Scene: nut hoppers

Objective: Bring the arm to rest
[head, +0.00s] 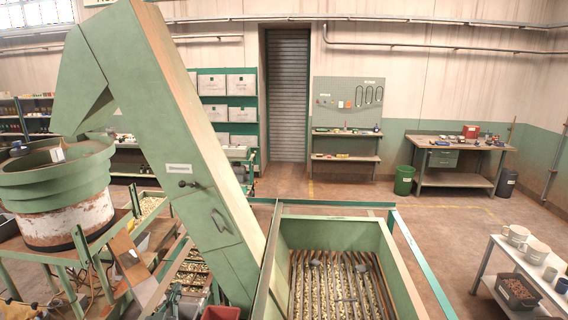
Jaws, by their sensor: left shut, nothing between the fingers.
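My left gripper is shut with nothing between its fingers. Its outline is hard to pick out among the machinery, so I cannot place its fingertips exactly. My right gripper is not in view. The green hopper (330,234) stands at the bottom centre, with parallel bars inside and pale nuts between them. Two small dark grey things lie on the bars. The tall green inclined elevator (160,120) rises from beside the hopper toward the upper left. A green bowl feeder (60,180) with a rusty white base stands under its spout.
A workbench (455,160), a green bin (404,180) and a pegboard (347,102) stand at the back. Brown floor is open between hopper and bench.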

